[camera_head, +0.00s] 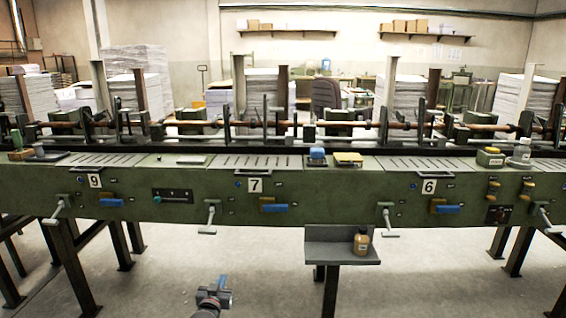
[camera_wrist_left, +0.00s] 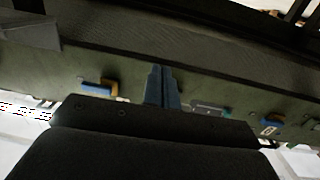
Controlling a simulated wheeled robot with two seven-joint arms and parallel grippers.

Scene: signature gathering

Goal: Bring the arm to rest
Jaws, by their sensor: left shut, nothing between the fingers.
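My left gripper (camera_head: 222,283) shows at the bottom of the head view, left of the middle. It is low over the floor, in front of the green machine (camera_head: 340,196) and apart from it. In the left wrist view its blue-grey fingers (camera_wrist_left: 163,88) are together with nothing between them. The machine's front panel lies beyond them there, tilted in the picture. My right gripper is in neither view.
Crank handles (camera_head: 209,218) and blue levers (camera_head: 274,208) stick out from the machine's front. Dark legs (camera_head: 72,270) stand on the floor.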

